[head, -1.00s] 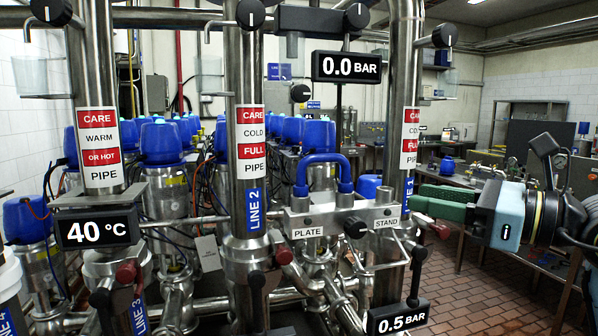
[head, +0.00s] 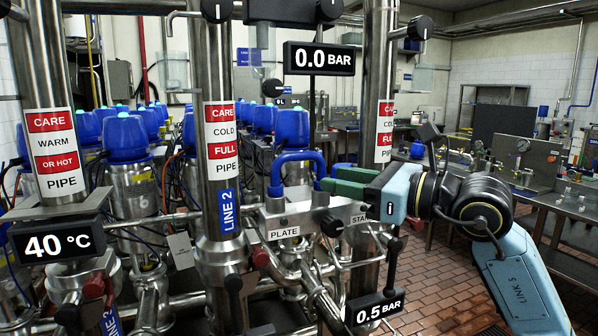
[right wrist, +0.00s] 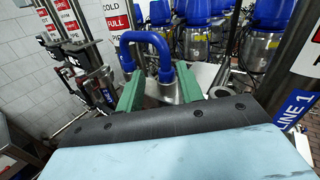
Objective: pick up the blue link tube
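The blue link tube (head: 298,156) is an upside-down U standing on the metal plate block (head: 300,215) labelled PLATE and STAND. It also shows in the right wrist view (right wrist: 146,38), with both legs pointing down. My right gripper (head: 331,179) is at the tube's right leg in the head view, its green fingers reaching in from the right. In the right wrist view the gripper (right wrist: 158,88) is open, with the fingers apart and one leg of the tube between or just beyond their tips. I cannot tell whether they touch it. My left gripper is not in view.
Upright steel pipes (head: 222,180) stand left of the tube and another (head: 378,90) stands behind my right gripper. A black knob (head: 332,226) is on the plate block's front. A 0.5 BAR display (head: 375,307) hangs below. A workbench (head: 540,195) is at the right.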

